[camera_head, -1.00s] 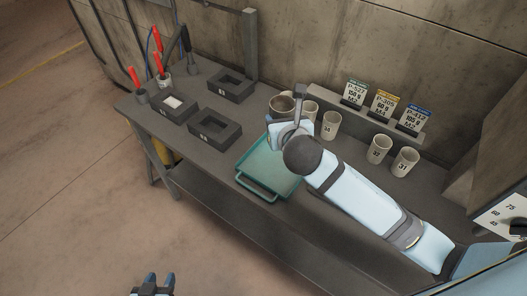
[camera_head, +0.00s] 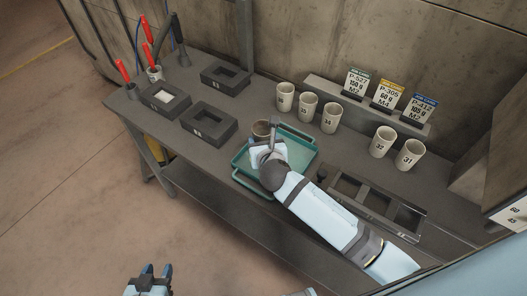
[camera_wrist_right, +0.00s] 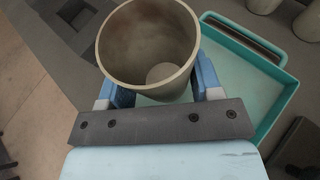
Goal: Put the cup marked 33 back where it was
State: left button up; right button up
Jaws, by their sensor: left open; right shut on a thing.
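My right gripper (camera_head: 266,147) is shut on a beige cup (camera_head: 261,130), and they are over the back left part of the teal tray (camera_head: 299,151). In the right wrist view the cup (camera_wrist_right: 148,45) is between the fingers, its mouth facing the camera, with a pale round patch inside. Its number is hidden. Cups marked 34 (camera_head: 331,118), 32 (camera_head: 382,141) and 31 (camera_head: 410,154) stand upright in the back row, with a wide gap between 34 and 32. Two more cups (camera_head: 285,96) (camera_head: 307,106) stand left of 34. My left gripper (camera_head: 150,279) is open and empty, low in the picture.
Label cards (camera_head: 388,94) stand on a ledge (camera_head: 334,90) behind the cups. Dark square blocks (camera_head: 209,123) lie left of the tray. A slotted dark holder (camera_head: 375,203) lies right of it, partly behind my right arm. Red-handled tools (camera_head: 147,30) stand at the back left.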

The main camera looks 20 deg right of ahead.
jog(key=shift+f, duration=2.25)
jog(key=shift+f, duration=0.2)
jog(key=o, duration=1)
jog(key=shift+r, duration=0.1)
jog(key=shift+s+r, duration=0.15)
jog(key=shift+s, duration=0.1)
jog(key=v, duration=1.1)
jog(key=shift+s+r, duration=0.2)
jog(key=shift+r, duration=0.05)
